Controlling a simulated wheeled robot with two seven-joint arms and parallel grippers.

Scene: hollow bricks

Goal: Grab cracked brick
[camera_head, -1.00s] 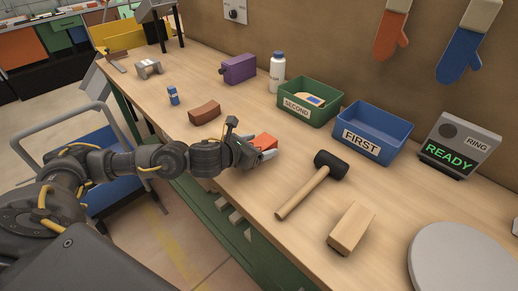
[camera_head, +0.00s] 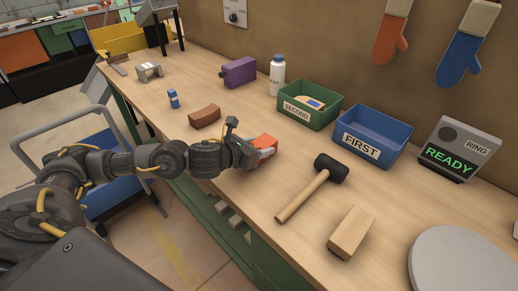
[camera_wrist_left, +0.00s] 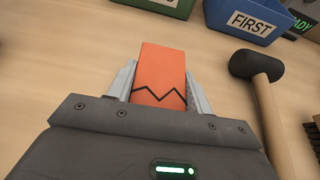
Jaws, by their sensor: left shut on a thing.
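An orange-red brick with a dark zigzag crack line (camera_wrist_left: 160,78) is between the fingers of my left gripper (camera_wrist_left: 160,90) in the left wrist view. In the head view the brick (camera_head: 265,142) shows at the tip of my left gripper (camera_head: 262,150), over the bench. The gripper is shut on it. I cannot tell whether the brick touches the bench top. A brown, slightly curved brick (camera_head: 205,115) lies to the left of the gripper. My right gripper is not in view.
A mallet (camera_head: 318,187) and a tan block (camera_head: 350,232) lie to the right on the bench (camera_head: 270,215). Behind stand a green bin labelled SECOND (camera_head: 300,116), a blue bin labelled FIRST (camera_head: 365,148) and a box reading READY (camera_head: 458,148). A white bottle (camera_head: 277,75) stands behind.

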